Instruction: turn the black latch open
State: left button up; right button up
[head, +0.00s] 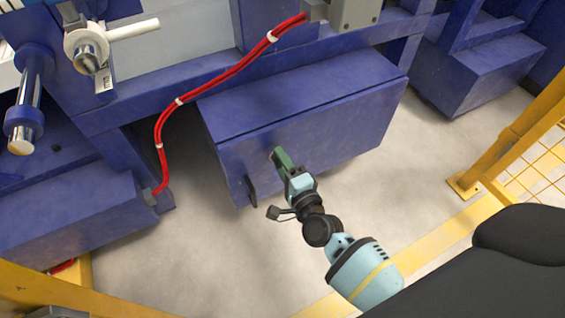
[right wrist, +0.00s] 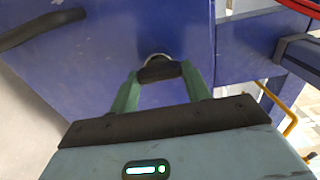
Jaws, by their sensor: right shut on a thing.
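The black latch (right wrist: 158,70) sits in a light round ring on the front of the blue cabinet (head: 320,135). In the right wrist view it lies crosswise between the two green fingertips of my right gripper (right wrist: 161,84). The gripper (head: 279,157) is shut on it. In the head view the gripper reaches the upper left of the cabinet front, and its fingers mostly hide the latch. The cabinet's lid and front look closed. My left gripper is not in view.
A black handle (head: 251,191) stands out from the cabinet front, left of and below my gripper. A red cable (head: 216,82) runs above the cabinet's left side. Yellow railing (head: 510,135) stands at the right. Grey floor (head: 410,165) is clear before the cabinet.

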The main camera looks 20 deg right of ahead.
jog(key=o, duration=1)
jog(key=shift+c, duration=0.2)
jog(key=s+p, duration=0.2)
jog(key=s, duration=0.5)
jog(key=shift+s, duration=0.4)
jog(key=shift+d, duration=0.1)
